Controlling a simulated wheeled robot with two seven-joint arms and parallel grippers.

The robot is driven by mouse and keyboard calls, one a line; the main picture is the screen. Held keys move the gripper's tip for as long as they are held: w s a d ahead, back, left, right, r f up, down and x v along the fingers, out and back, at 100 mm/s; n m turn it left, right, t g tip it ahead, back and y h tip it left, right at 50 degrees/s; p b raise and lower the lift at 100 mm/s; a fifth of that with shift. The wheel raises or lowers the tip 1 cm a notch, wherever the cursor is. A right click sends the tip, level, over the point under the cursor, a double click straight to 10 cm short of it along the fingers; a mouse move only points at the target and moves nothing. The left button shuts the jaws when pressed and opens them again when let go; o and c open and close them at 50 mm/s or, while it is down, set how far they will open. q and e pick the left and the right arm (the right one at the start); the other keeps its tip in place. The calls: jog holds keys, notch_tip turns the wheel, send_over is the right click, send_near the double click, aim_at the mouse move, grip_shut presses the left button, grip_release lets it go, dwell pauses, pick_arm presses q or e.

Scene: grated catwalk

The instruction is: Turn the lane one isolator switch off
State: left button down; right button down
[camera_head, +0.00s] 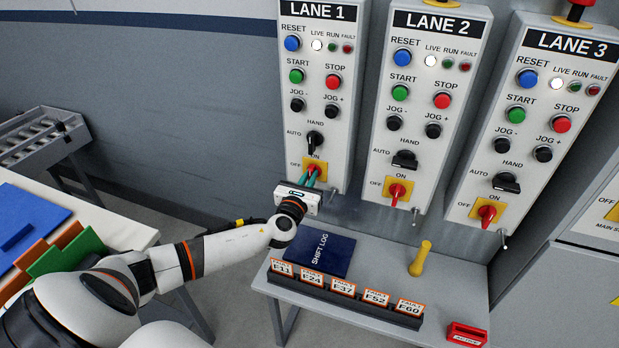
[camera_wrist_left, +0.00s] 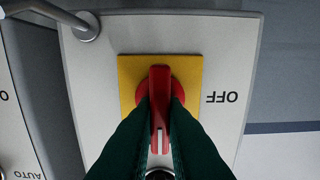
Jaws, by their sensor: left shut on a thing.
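The lane one isolator switch (camera_head: 317,161) is at the bottom of the LANE 1 panel (camera_head: 315,60), mostly hidden behind my left gripper (camera_head: 311,176) in the head view. In the left wrist view its red handle (camera_wrist_left: 159,82) sits upright on a yellow plate (camera_wrist_left: 127,72). The white mark on the handle points down in that upside-down view, toward the ON side, away from the sideways OFF label. The dark green fingers of my left gripper (camera_wrist_left: 160,112) are shut on the handle, one on each side. My right gripper is not in view.
The LANE 2 (camera_head: 428,90) and LANE 3 (camera_head: 535,110) panels stand to the right with similar red isolators. Below is a grey bench with a blue shift log (camera_head: 320,254), a fault card rack (camera_head: 340,298) and a yellow handle (camera_head: 420,258). A white table (camera_head: 110,222) is at left.

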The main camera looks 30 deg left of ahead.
pick_arm(q)
jog(key=n+b, duration=0.1)
jog(key=n, duration=0.1)
jog(key=n+b, duration=0.1)
jog(key=b, duration=0.1)
jog(key=shift+a+f+n, duration=0.1)
jog(key=shift+f+n, duration=0.1)
jog(key=shift+n, duration=0.2)
jog(key=n+b, duration=0.2)
jog(key=n, duration=0.2)
jog(key=shift+a+n, duration=0.1)
jog(key=shift+n, duration=0.2)
jog(key=shift+a+f+n+b, duration=0.1)
jog(key=shift+n+b, duration=1.35)
jog(key=shift+n, duration=3.25)
jog(key=c, duration=1.5)
grip_release()
